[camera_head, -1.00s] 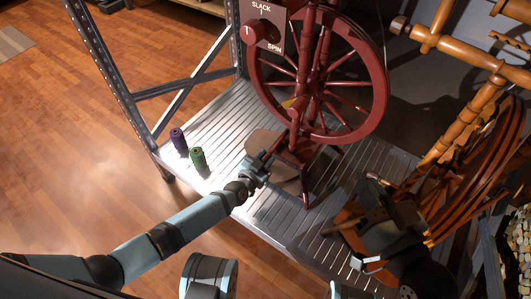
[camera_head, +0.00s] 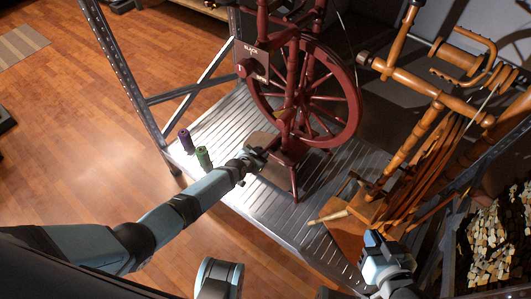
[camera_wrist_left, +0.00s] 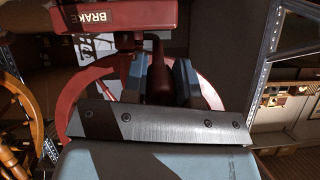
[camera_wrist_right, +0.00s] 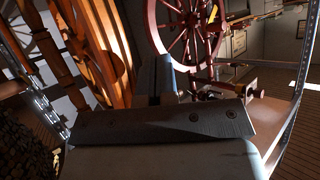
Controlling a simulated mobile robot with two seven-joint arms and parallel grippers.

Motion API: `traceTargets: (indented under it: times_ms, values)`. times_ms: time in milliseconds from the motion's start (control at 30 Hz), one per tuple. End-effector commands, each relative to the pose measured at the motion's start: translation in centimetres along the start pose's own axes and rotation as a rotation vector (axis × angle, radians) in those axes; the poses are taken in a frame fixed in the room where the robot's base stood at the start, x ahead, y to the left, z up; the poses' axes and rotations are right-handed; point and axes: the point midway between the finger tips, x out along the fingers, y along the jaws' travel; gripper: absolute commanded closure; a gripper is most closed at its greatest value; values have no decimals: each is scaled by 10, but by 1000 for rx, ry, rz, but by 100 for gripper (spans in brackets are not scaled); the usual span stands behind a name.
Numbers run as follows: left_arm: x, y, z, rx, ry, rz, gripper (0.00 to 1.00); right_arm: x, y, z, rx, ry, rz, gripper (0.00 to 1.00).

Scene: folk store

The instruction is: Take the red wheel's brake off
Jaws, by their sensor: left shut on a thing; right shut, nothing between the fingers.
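The red spinning wheel (camera_head: 352,105) stands on the slatted metal shelf (camera_head: 215,125). A red block lettered BRAKE (camera_wrist_left: 95,17) shows at the top of the left wrist view. A dark red, rounded brake handle (camera_wrist_left: 159,82) hangs just below it on a bent stem. My left gripper (camera_head: 258,155) is at the wheel's lower front. In the left wrist view its blue fingers stand on either side of the handle, shut on it. My right gripper (camera_head: 372,240) is shut and empty, in front of the wooden wheel at the right. It also shows in the right wrist view (camera_wrist_right: 162,75).
A SLACK sign with a red knob (camera_head: 241,69) is fixed by the wheel's upper left. Purple (camera_head: 186,140) and green (camera_head: 203,157) spools stand on the shelf's left edge. An orange wooden spinning wheel (camera_head: 400,170) crowds the right. A filled dark bin (camera_head: 500,240) is at far right.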

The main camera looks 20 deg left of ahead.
Motion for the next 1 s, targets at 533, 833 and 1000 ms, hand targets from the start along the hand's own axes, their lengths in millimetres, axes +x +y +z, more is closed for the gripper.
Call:
traceTargets:
  times_ms: [533,833,1000]
  values:
    - [-2,-4,-4,2,-55,13,100,-2,2,-4,-10,-17,11,100]
    - [-2,-4,-4,2,-54,12,53,-2,2,-4,-9,-16,11,100]
    - [-2,-4,-4,2,-55,12,48,-2,2,-4,-9,-16,11,100]
